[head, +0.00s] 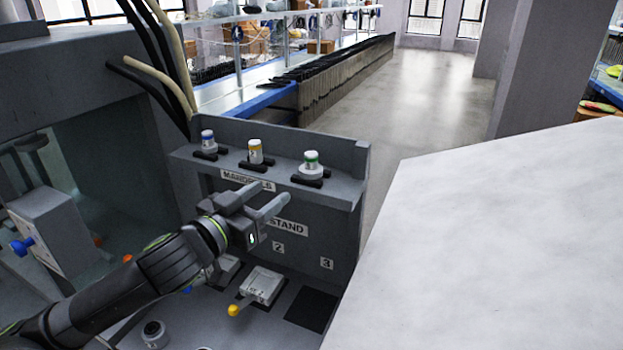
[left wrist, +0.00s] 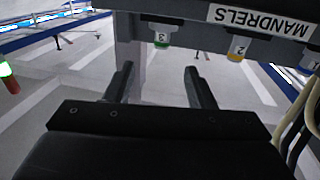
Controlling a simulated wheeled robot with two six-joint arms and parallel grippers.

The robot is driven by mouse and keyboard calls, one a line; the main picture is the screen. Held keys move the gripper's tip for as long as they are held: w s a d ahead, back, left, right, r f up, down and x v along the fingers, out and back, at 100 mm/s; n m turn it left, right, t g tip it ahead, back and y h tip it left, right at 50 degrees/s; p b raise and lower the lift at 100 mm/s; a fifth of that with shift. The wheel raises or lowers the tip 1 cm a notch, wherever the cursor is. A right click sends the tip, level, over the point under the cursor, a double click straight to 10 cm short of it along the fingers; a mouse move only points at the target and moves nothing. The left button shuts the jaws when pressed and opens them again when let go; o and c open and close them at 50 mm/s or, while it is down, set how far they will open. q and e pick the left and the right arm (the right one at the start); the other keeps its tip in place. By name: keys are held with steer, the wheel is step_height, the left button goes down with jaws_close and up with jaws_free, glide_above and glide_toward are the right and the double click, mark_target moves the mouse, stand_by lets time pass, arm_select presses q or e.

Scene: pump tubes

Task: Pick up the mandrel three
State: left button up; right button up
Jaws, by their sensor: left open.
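Mandrel three, white with a green band (head: 311,162), stands upright at the right end of the mandrel shelf (head: 345,196). In the left wrist view it shows upside down at the top, marked 3 (left wrist: 162,38). My left gripper (head: 275,200) is open and empty, in front of and below the shelf, left of mandrel three in the head view. In the left wrist view its two fingers (left wrist: 158,78) point toward mandrel three, with a visible gap between them and it. My right gripper is not in view.
An orange-banded mandrel (head: 255,151) and a blue-banded mandrel (head: 208,141) stand left on the same shelf. Below are a grey block with a yellow knob (head: 262,287) and a dark square (head: 311,308). Cables (head: 165,65) rise at the left. A large white surface (head: 510,230) fills the right.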

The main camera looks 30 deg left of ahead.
arm_select(q)
steer(key=b, duration=0.5)
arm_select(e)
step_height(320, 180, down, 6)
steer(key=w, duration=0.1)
arm_select(q)
steer(key=p, duration=0.2)
glide_toward(307, 162)
steer(key=w, duration=0.2)
steer(key=w+d, duration=0.1)
steer(key=w, duration=0.1)
steer(key=shift+w+f, duration=0.2)
steer(key=shift+w, duration=0.2)
steer(key=shift+w+f, duration=0.1)
steer(key=shift+w, duration=0.9)
steer(key=w+p, duration=0.1)
steer(key=w, duration=0.1)
steer(key=w+p, duration=0.1)
steer(key=w, duration=0.1)
steer(key=shift+d+r, duration=0.2)
steer(key=shift+w+f, duration=0.1)
steer(key=shift+w, duration=0.2)
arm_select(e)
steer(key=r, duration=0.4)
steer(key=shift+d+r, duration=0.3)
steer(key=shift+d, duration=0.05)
